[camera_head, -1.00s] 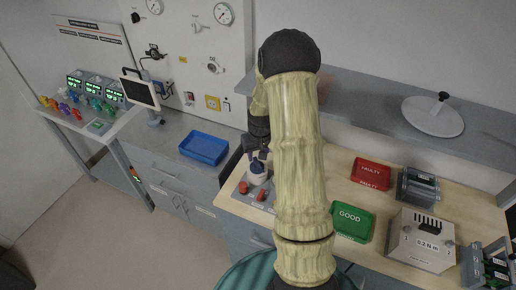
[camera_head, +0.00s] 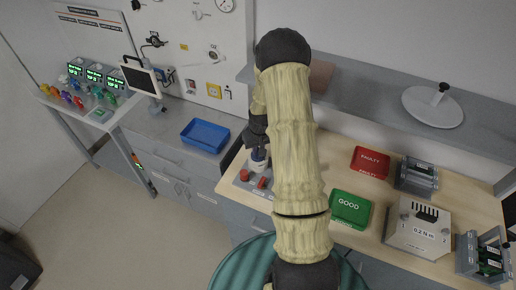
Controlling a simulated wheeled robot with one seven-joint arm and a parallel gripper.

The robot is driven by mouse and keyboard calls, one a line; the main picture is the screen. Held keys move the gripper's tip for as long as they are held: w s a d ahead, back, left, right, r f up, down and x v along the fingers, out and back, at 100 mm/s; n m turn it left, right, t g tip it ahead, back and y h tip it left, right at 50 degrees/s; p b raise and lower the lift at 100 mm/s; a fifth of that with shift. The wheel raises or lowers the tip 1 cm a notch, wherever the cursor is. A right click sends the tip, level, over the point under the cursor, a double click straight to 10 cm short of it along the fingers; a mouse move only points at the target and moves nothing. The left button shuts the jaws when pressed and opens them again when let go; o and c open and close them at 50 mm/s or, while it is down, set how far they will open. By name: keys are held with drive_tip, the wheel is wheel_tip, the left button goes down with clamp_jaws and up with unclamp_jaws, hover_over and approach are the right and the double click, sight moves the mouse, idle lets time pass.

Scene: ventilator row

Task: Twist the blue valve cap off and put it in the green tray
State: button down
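The blue valve cap (camera_head: 258,155) sits on top of a white valve body (camera_head: 257,166) on a grey plate at the left end of the wooden bench. My gripper (camera_head: 258,148) points down right at the cap, its dark fingers beside or around it. The fingers are too small and partly hidden by my arm to tell whether they are closed on it. The green tray (camera_head: 350,209), marked GOOD, lies to the right of my arm on the bench, and its inside looks empty.
A red tray (camera_head: 370,162) marked FAULTY lies behind the green one. A grey box marked 0.2 N m (camera_head: 418,232) stands to the right. Red knobs (camera_head: 244,175) sit beside the valve. A blue tray (camera_head: 205,135) rests on the left counter. A shelf (camera_head: 360,95) runs behind.

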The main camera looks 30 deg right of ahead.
drive_tip(key=n, duration=0.3)
drive_tip(key=shift+r+n+y+p, duration=0.1)
drive_tip(key=shift+n+y+p, duration=0.2)
drive_tip(key=shift+p, duration=0.05)
drive_tip(key=shift+n, duration=0.6)
drive_tip(key=shift+n+p, duration=0.55)
drive_tip(key=shift+n, duration=0.45)
drive_tip(key=shift+n+y+p, duration=0.3)
drive_tip(key=shift+n+p, duration=0.1)
drive_tip(key=shift+n, duration=0.9)
drive_tip(key=shift+r+p, duration=1.6)
drive_tip(key=shift+r, duration=0.55)
drive_tip(key=shift+g, duration=0.3)
